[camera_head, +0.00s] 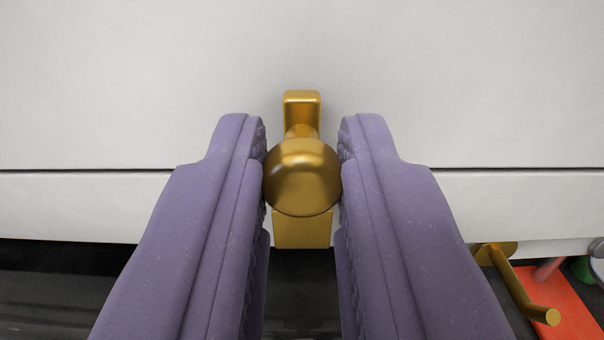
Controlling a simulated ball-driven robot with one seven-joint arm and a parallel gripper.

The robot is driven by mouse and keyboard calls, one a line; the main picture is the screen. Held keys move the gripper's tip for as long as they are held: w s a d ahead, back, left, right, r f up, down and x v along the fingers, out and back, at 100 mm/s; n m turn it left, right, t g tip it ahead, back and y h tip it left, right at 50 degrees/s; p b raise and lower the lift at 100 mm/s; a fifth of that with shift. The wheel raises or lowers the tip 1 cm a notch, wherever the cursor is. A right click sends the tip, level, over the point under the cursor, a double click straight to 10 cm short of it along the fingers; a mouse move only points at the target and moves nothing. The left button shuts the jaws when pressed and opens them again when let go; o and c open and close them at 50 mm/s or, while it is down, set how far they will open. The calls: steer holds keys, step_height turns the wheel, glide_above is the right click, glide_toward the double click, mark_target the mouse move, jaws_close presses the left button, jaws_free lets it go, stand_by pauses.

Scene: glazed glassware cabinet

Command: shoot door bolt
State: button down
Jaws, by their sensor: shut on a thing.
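The brass door bolt (302,176) is in the middle of the view, with its round knob facing me. A squared brass keeper or bracket (302,97) shows just above it on the pale panel. A brass block (302,230) shows below the knob on the white strip. My gripper (303,178) has a purple finger on each side of the knob. Both fingers touch the knob, and the gripper is shut on it. The fingers hide the panel on either side of the bolt, and the knob hides much of the bolt's rod.
A dark seam (90,170) runs across between the large pale panel (140,80) and the white strip (80,205). A brass handle (520,285) sticks out at the lower right, near a red-orange surface (570,305). The lower left is dark.

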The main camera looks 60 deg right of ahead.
steer(key=shift+f, duration=0.2)
steer(key=c, duration=1)
jaws_free()
steer(key=v, duration=0.8)
steer(key=shift+r, duration=0.1)
